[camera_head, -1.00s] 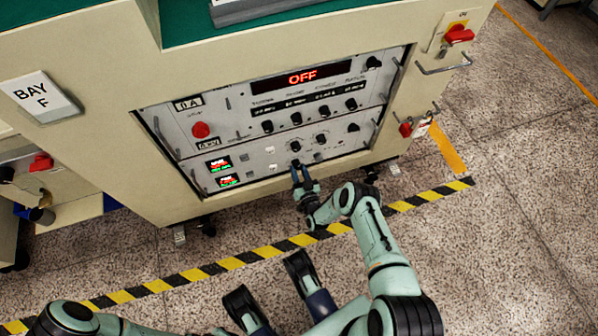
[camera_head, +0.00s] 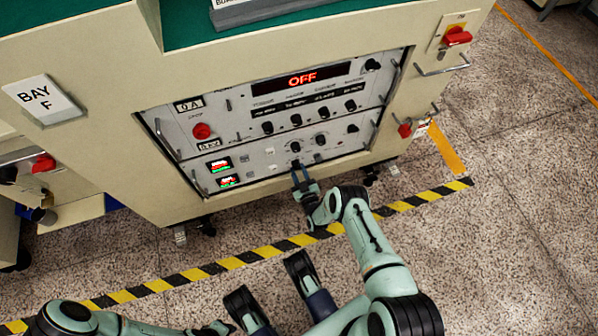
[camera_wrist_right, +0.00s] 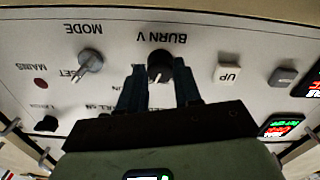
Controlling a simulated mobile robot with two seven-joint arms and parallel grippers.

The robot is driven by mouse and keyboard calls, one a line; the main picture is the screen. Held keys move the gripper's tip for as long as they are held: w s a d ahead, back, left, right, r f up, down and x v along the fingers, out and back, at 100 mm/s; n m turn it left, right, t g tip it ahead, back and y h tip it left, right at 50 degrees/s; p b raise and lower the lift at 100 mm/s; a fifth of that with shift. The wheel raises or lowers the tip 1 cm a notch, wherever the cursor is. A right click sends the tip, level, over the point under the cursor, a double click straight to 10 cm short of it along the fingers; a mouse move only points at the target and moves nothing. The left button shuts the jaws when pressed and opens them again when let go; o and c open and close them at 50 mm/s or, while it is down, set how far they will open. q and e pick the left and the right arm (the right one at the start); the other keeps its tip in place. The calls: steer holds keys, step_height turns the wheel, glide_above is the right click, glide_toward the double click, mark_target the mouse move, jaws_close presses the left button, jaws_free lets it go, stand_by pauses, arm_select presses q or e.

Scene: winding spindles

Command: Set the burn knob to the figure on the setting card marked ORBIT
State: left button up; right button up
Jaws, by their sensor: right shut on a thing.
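The burn knob (camera_wrist_right: 160,64) is a dark round knob under the label BURN V, which appears upside down in the right wrist view. It also shows as a small dark knob (camera_head: 296,163) low on the rack panel in the head view. My right gripper (camera_wrist_right: 159,82) is shut on this knob, one dark finger at each side; in the head view the gripper (camera_head: 300,172) reaches up to the panel. My left gripper (camera_head: 220,328) is only partly in view at the bottom edge, and its jaws cannot be made out. I see no legible card marked ORBIT.
A grey MODE knob (camera_wrist_right: 90,61) and a white UP button (camera_wrist_right: 229,73) flank the burn knob. Above are a red OFF display (camera_head: 302,79) and a red stop button (camera_head: 201,131). A BAY F sign (camera_head: 42,98) is at left. Striped tape (camera_head: 250,256) crosses the floor.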

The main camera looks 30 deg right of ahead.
arm_select(q)
steer(key=shift+w+r, duration=0.1)
steer(key=shift+w, duration=0.05)
arm_select(e)
steer(key=shift+n, duration=0.5)
steer(key=shift+f, duration=0.1)
steer(key=o, duration=1)
steer(key=shift+o, duration=0.2)
arm_select(q)
steer(key=w+d+r+t+p, duration=0.1)
steer(key=w+r+t+p, duration=0.2)
steer(key=w+r, duration=0.3)
steer(key=w+p, duration=0.1)
steer(key=w, duration=0.1)
steer(key=shift+w+d+r+m+p, duration=0.15)
steer(key=shift+w+r+m+p, duration=0.15)
steer(key=shift+w+r, duration=0.1)
arm_select(e)
steer(key=v, duration=1.3)
steer(key=shift+s, duration=0.25)
steer(key=shift+w+d, duration=0.1)
